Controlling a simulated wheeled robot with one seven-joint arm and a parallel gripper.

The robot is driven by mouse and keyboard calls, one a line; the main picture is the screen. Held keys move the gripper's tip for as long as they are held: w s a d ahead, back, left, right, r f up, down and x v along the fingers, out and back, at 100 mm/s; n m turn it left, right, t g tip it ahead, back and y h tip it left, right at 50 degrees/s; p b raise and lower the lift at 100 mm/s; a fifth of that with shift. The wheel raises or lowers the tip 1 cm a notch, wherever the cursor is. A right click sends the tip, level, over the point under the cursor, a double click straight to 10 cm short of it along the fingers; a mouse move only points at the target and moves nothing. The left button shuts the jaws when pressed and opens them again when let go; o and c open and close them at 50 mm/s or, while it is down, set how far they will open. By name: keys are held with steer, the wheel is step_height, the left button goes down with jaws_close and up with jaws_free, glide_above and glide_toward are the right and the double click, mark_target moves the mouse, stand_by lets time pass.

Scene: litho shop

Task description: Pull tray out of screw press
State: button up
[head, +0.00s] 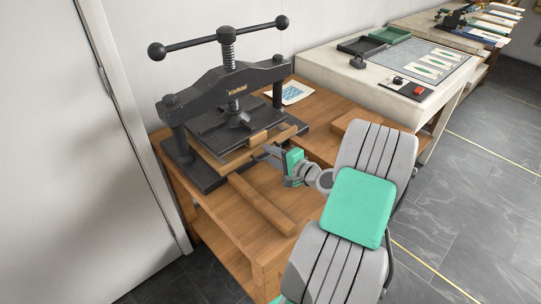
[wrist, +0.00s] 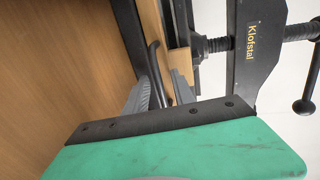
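The black screw press (head: 225,95) stands on the wooden bench at the wall. The wooden tray (head: 232,157) lies in it under the black platen, its front edge showing. In the wrist view the tray's pale wooden edge (wrist: 151,22) has a black curved handle (wrist: 155,62). My gripper (head: 272,152) is at the tray's front; in the wrist view its grey fingers (wrist: 161,92) are apart, one on each side of the handle. A gap shows beside the handle, so the fingers look open. Contact with the handle is hard to tell.
A long wooden bar (head: 262,203) lies on the bench in front of the press. Another wooden block (head: 347,125) lies right of my gripper. A blue print (head: 290,92) lies behind. The press's crossbar (head: 218,38) and posts stand above and beside the tray.

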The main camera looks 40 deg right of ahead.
steer(key=shift+w, duration=0.1)
jaws_close()
stand_by(1.4)
